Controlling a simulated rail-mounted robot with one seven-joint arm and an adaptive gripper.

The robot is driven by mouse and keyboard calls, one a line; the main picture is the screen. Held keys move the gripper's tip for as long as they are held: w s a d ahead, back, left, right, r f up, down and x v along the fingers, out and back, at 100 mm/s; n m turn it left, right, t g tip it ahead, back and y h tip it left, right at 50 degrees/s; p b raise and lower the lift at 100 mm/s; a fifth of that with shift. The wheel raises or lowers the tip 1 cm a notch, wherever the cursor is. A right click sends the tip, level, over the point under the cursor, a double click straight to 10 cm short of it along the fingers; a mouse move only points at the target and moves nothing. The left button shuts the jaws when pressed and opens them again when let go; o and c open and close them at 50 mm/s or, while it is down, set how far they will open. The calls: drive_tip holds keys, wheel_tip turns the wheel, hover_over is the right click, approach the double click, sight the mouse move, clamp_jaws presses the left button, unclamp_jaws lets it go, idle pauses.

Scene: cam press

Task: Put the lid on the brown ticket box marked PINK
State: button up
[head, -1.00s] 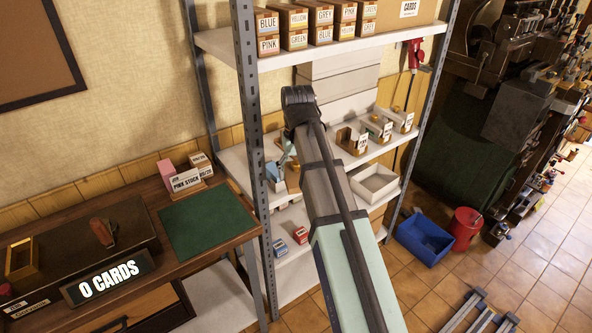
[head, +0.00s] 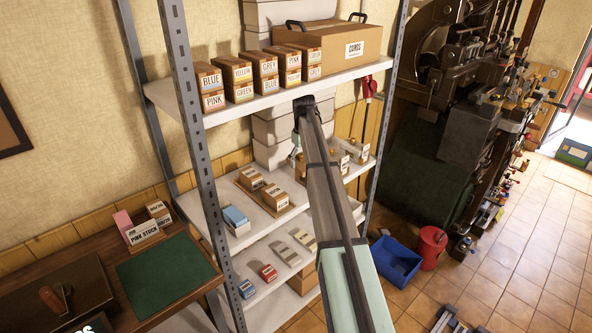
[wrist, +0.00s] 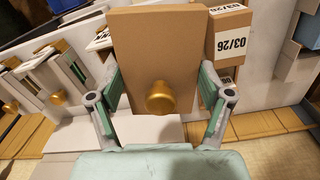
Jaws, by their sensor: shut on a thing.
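My gripper (wrist: 160,84) is shut on a brown lid (wrist: 155,45) with a round brass knob (wrist: 160,97). One finger is on each side of the lid. In the head view my gripper (head: 295,153) is in front of the shelf rack, mostly hidden by my arm, and the lid cannot be made out. Two brown boxes on the top shelf show PINK labels, one at the lower left (head: 214,101) and one farther right (head: 293,61). Brown boxes (head: 275,197) on the middle shelf have labels too small to read.
A brown box marked 03/26 (wrist: 230,45) is close beside the lid in the wrist view. The rack's front post (head: 193,130) stands left of my arm. A large CARDS box (head: 330,47) is on the top shelf. A blue bin (head: 395,260) is on the floor.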

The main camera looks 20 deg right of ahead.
drive_tip(key=w+d+f+n, duration=0.1)
drive_tip(key=w+d+n, duration=0.1)
drive_tip(key=w+d, duration=0.3)
drive_tip(key=shift+w+d+f+p, duration=0.3)
drive_tip(key=shift+w+d+p, duration=0.1)
drive_tip(key=shift+w, duration=0.7)
drive_tip(key=shift+f+b, duration=0.7)
drive_tip(key=shift+f, duration=1.6)
drive_tip(key=shift+f+b, duration=0.4)
drive_tip(key=shift+f, duration=1.2)
idle(0.4)
drive_tip(key=o, duration=1)
drive_tip(key=shift+o, duration=0.2)
